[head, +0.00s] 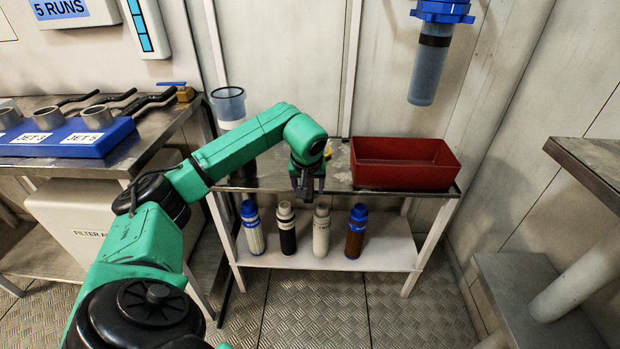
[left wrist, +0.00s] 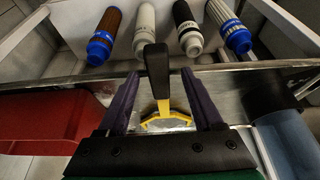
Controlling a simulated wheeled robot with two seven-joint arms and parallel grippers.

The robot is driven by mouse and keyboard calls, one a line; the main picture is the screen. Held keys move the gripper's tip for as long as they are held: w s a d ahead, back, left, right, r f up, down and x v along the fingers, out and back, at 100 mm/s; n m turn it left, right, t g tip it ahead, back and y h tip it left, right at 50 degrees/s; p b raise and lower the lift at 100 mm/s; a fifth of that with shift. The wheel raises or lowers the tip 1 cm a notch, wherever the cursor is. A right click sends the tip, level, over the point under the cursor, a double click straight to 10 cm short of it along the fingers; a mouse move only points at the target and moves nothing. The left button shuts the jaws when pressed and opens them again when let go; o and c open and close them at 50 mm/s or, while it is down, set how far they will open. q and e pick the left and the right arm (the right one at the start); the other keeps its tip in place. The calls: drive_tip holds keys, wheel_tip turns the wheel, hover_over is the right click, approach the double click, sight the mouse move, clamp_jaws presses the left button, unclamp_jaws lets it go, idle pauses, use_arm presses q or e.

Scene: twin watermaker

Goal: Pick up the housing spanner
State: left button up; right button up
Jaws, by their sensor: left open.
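The housing spanner has a black handle and a yellow hooked end; in the left wrist view the spanner (left wrist: 158,68) lies between my left gripper's two fingers. In the head view only a bit of yellow of the spanner (head: 328,149) shows beside the wrist on the steel bench top. My left gripper (head: 308,192) points down at the bench's front edge. Its fingers are open in the left wrist view (left wrist: 160,85), with a gap on each side of the handle. I cannot tell how far above the bench the fingers are. My right gripper is out of view.
A red bin (head: 405,176) stands on the bench to the right. A clear cup-like housing (head: 229,104) stands at its left end. Several filter cartridges stand on the white lower shelf (head: 385,248). A blue-capped housing (head: 430,65) hangs on the wall.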

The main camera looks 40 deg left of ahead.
use_arm(q)
clamp_jaws()
idle(1.4)
